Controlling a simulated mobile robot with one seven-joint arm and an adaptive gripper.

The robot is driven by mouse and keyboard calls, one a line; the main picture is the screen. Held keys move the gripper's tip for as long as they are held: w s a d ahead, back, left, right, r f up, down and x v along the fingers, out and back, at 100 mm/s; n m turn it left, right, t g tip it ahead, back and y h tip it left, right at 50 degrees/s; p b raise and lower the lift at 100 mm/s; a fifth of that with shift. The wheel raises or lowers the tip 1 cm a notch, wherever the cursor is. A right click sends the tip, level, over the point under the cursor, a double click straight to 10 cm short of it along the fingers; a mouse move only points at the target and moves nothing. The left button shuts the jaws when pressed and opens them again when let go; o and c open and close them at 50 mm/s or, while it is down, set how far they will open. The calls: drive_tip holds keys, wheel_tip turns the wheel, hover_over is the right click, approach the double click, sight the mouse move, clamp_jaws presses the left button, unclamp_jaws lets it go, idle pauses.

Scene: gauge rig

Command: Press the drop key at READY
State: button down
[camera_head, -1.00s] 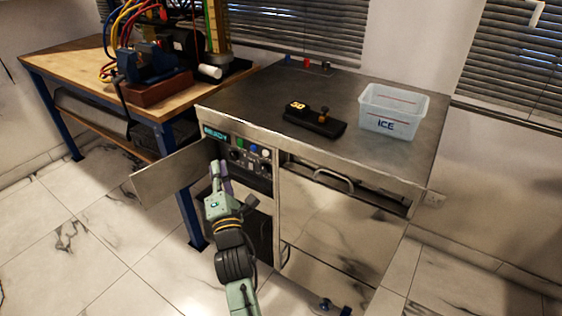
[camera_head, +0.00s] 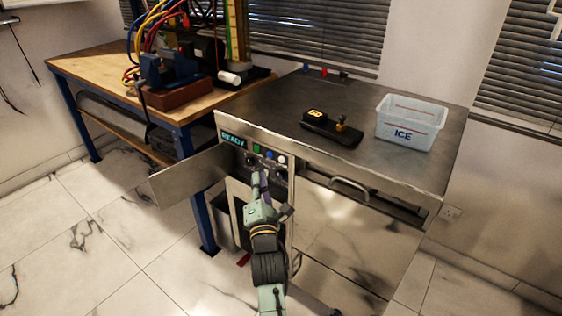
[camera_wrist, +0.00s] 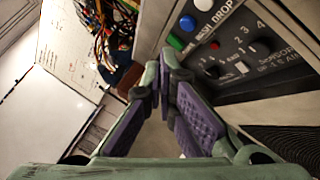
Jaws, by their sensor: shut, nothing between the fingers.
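The control panel on the steel cabinet has a lit display (camera_head: 233,138) reading READY. Beside it are a green key (camera_head: 257,149), a blue key (camera_head: 269,154) and a white key (camera_head: 282,160). The wrist view shows the white key (camera_wrist: 203,4), the blue key (camera_wrist: 187,22) and the green key (camera_wrist: 175,41); the lettering DROP stands next to the white one. My gripper (camera_head: 257,176) is shut and empty, just in front of and below the keys. In the wrist view its fingertips (camera_wrist: 160,66) are nearest the green key; I cannot tell the gap.
An open panel door (camera_head: 190,177) juts out left of my gripper. Dials (camera_wrist: 230,58) sit beside the keys. On the cabinet top are a black device (camera_head: 331,128) and an ICE tub (camera_head: 409,122). A wooden bench (camera_head: 95,62) stands at the left.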

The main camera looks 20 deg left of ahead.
sight(282, 160)
drive_tip(key=shift+w+d+b, duration=0.35)
drive_tip(key=shift+w+b, duration=0.35)
drive_tip(key=shift+w, duration=0.2)
drive_tip(key=shift+w+d+b, duration=0.3)
drive_tip(key=shift+w+b, duration=0.4)
drive_tip(key=shift+w, duration=0.25)
drive_tip(key=shift+w+d+b, duration=0.35)
drive_tip(key=shift+w+b, duration=0.35)
drive_tip(key=shift+w, duration=0.2)
drive_tip(key=shift+w+d+f+b, duration=0.1)
drive_tip(key=shift+w+b, duration=0.1)
drive_tip(key=shift+b, duration=0.2)
drive_tip(key=shift+w, duration=0.2)
